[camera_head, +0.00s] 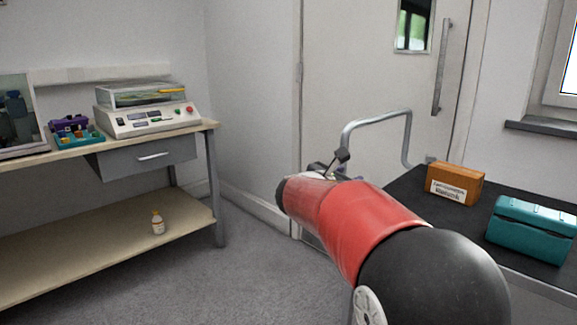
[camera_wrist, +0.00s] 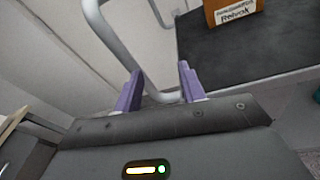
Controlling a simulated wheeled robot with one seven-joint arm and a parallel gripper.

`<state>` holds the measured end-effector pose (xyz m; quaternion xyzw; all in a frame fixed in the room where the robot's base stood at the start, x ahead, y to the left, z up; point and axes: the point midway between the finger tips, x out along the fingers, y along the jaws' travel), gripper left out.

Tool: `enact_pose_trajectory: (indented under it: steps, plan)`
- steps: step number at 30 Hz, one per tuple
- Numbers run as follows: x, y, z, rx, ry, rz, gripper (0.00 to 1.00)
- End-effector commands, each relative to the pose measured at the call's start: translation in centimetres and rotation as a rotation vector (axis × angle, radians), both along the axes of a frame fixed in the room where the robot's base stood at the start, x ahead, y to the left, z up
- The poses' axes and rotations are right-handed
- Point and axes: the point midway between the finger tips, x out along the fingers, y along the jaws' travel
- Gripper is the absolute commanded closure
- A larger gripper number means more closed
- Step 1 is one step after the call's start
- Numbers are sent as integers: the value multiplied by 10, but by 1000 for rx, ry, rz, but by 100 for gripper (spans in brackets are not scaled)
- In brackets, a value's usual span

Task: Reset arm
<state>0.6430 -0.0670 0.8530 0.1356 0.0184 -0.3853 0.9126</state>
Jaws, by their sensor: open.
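My gripper shows in the wrist view (camera_wrist: 160,90) with its two purple fingers apart and nothing between them. Behind the fingers are a grey metal rail and the edge of a black-topped surface. In the head view my red and black arm reaches forward at the centre right. It hides most of the gripper there; only a small dark part shows beyond the arm's end.
A black-topped cart (camera_head: 412,190) with a bent metal handle (camera_head: 378,118) stands at right. It bears an orange-brown box (camera_head: 454,183) and a teal case (camera_head: 530,230). At left, a workbench (camera_head: 75,160) holds a shaker device (camera_head: 148,118); a small bottle (camera_head: 158,223) stands on its lower shelf. Grey floor lies between.

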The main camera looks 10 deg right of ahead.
Motion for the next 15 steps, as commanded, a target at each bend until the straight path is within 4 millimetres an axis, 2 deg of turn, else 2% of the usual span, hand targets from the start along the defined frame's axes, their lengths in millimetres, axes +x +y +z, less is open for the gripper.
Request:
enact_pose_trajectory:
  steps: [1, 3, 6, 8, 9, 11, 12, 15]
  plan:
    - [-28, -16, -3, 144, -42, -56, 60]
    - [-71, -31, -17, 383, -109, -151, 60]
    - [-135, -39, -42, 731, -218, -312, 60]
    - [-173, -37, -58, 931, -284, -417, 60]
    - [-197, -32, -69, 1059, -328, -490, 60]
    - [-232, -22, -85, 1247, -396, -606, 60]
    - [-254, -13, -95, 1366, -438, -687, 60]
    - [-301, 13, -118, 1628, -537, -883, 60]
